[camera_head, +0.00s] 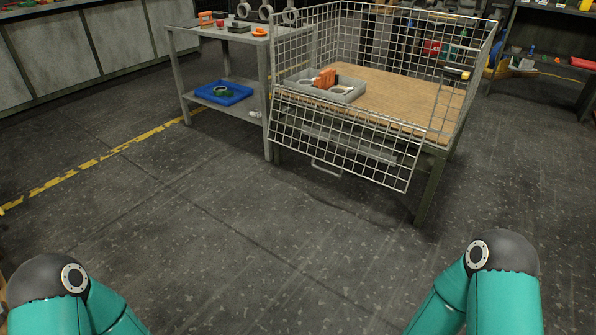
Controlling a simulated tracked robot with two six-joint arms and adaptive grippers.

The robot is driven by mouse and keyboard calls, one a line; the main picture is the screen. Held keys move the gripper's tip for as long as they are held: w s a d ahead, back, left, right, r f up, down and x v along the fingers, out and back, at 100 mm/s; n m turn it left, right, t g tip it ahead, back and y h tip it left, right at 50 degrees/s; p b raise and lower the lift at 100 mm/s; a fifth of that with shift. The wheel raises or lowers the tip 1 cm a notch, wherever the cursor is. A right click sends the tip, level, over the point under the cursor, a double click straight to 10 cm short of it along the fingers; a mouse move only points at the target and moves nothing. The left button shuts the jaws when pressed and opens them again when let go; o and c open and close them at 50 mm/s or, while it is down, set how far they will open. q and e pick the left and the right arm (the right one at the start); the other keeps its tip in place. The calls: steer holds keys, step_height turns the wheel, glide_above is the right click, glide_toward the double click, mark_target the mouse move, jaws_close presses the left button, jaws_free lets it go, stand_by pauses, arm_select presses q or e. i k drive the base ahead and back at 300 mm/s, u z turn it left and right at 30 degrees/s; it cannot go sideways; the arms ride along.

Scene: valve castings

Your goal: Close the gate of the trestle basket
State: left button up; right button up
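The trestle basket (459,101) is a wire mesh cage with a wooden floor on a dark metal trestle. Its gate (345,141) is a mesh panel on the front side. The gate hangs open, folded down and tilted outward below the basket floor, with a handle (326,168) at its lower edge. Inside the basket a grey tray (342,97) holds an orange part and pale round pieces. My two teal arms show at the bottom left and bottom right corners. Both grippers are out of the picture.
A grey metal table (187,75) stands left of the basket, with castings on top and a blue tray (220,92) on its lower shelf. A shelf with tools (550,68) is at the right. The dark floor (235,215) before the basket is clear.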

mark_target(343, 169)
steer(key=u, duration=0.85)
steer(key=i, duration=2.4)
steer(key=z, duration=0.95)
steer(key=k, duration=0.4)
steer(key=z, duration=0.3)
steer(key=i, duration=0.4)
steer(key=u, duration=0.1)
